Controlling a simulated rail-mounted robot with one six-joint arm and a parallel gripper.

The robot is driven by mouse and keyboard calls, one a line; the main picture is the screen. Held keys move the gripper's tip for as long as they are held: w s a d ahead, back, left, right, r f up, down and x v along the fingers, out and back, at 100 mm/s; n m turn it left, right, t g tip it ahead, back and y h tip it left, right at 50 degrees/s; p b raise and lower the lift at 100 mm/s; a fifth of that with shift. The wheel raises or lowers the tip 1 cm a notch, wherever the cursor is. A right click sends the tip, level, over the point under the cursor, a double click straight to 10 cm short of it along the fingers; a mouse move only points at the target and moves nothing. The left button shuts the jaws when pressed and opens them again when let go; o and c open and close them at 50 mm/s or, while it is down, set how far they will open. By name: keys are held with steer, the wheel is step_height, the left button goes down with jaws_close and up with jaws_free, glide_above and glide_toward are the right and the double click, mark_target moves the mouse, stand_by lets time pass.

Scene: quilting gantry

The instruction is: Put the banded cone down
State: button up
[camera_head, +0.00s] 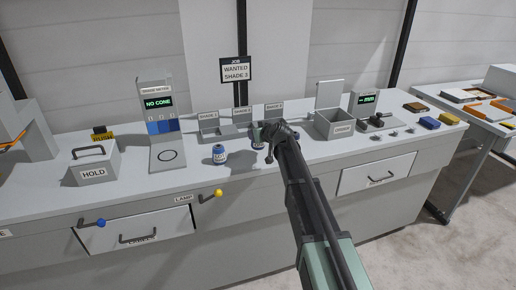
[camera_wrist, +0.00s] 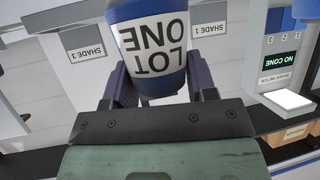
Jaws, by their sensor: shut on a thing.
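My gripper (camera_head: 264,138) is above the middle of the bench, in front of the shade bins. It is shut on a cone (camera_wrist: 150,48) with blue bands and a white label reading LOT ONE. In the wrist view one finger of my gripper (camera_wrist: 155,88) lies on each side of the cone. In the head view the held cone (camera_head: 257,144) is partly hidden by my gripper; I cannot tell whether it touches the bench. A second blue and white cone (camera_head: 219,155) stands upright on the bench just to the left.
Bins labelled SHADE 1 (camera_head: 208,116), SHADE 2 and SHADE 3 (camera_head: 274,106) stand behind. A sign (camera_head: 235,71) reads WANTED SHADE 3. A HOLD box (camera_head: 93,172) stands left, an open box (camera_head: 337,125) right.

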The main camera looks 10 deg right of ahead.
step_height(320, 180, down, 4)
steer(key=b, duration=0.2)
steer(key=shift+f+b, duration=0.1)
steer(key=shift+b, duration=0.3)
steer(key=shift+r+p, duration=0.3)
steer(key=shift+r, duration=0.05)
steer(key=shift+f, duration=0.25)
steer(key=o, duration=1)
steer(key=shift+r, duration=0.1)
steer(key=shift+s+r, duration=0.15)
steer(key=shift+r, duration=0.2)
steer(key=p+v, duration=0.5)
steer(key=v, duration=0.6)
steer(key=shift+s+d, duration=0.2)
steer(key=shift+s, duration=0.05)
